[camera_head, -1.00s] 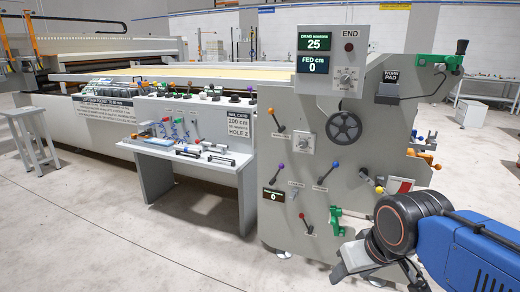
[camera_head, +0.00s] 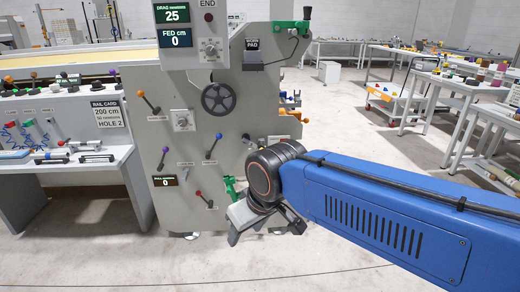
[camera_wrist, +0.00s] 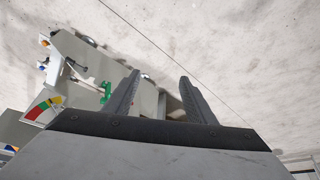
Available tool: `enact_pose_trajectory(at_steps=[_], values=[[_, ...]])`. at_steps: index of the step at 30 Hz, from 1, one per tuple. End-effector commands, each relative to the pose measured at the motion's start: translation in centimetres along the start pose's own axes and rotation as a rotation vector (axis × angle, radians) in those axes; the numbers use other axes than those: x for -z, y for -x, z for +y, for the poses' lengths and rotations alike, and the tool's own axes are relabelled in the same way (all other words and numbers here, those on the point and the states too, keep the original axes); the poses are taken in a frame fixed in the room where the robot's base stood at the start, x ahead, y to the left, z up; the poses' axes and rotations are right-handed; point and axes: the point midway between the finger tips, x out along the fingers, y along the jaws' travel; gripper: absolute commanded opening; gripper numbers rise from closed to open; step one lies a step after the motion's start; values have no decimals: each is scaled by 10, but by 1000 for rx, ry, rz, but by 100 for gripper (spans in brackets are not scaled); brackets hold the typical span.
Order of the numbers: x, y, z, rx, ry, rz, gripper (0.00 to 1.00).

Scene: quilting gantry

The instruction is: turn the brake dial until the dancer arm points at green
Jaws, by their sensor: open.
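I cannot tell which is the brake dial. A gauge with red, yellow and green bands (camera_wrist: 42,108) shows at the left of the wrist view; I cannot make out a dancer arm pointing on it. My gripper (camera_head: 266,231) is low in front of the machine, apart from both dials. In the wrist view its jaws (camera_wrist: 159,77) are open and empty over the floor.
The drag screen (camera_head: 173,13) reads 25 and the fed screen (camera_head: 175,37) reads 0. A tool bench (camera_head: 75,160) stands left; the floor in front is clear.

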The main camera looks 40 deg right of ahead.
Motion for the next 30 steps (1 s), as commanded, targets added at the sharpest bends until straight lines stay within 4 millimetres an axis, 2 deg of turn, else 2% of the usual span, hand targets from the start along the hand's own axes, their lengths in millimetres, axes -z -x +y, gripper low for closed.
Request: enact_pose_trajectory(at_steps=[15,18,20,23,30], values=[[0,0,0,0,0,1,50],[10,-1,-2,8,1,22,50],[25,-2,-5,19,2,56,50],[66,-4,-12,46,3,151,50],[193,3,-22,89,-25,466,50]])
